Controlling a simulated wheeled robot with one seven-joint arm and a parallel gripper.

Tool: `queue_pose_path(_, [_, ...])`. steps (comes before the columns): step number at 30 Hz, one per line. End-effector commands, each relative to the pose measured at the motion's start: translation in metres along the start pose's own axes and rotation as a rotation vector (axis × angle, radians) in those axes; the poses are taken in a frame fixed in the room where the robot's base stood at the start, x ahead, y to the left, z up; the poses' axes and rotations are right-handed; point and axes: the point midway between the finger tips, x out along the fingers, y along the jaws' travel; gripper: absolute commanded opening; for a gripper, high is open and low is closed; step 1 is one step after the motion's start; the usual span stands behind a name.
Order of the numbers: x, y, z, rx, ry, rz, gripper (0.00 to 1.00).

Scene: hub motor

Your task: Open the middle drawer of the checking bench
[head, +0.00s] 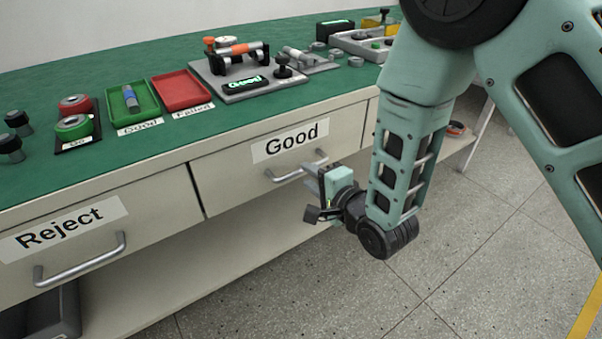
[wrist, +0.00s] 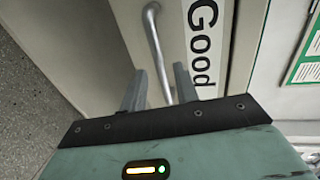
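The checking bench (head: 120,75) has a green top and a row of pale drawers. The middle drawer (head: 232,170), labelled "Good", is closed, with a silver bar handle (head: 283,176) below its label. In the wrist view the handle (wrist: 156,45) runs down between the two fingers of my gripper (wrist: 160,70). The fingers are apart, one on each side of the bar, with gaps visible. In the head view my gripper (head: 315,192) is at the handle's right end and partly covers the drawer front there. Whether a finger touches the bar cannot be told.
The "Reject" drawer (head: 150,208) with its own handle (head: 80,262) is closed at left. A green tray (head: 145,111), a red tray (head: 182,92) and a gauge fixture (head: 240,75) stand on the bench top. Speckled floor (head: 330,275) in front is clear.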

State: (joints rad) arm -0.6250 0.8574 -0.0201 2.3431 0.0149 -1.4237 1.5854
Motion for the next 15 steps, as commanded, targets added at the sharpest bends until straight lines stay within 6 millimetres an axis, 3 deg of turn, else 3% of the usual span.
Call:
queue_pose_path(6, [0.033,0.001,0.0,-0.001,0.0,-0.001,0.3])
queue_pose_path(15, [0.045,0.0,0.0,-0.001,-0.001,0.0,0.3])
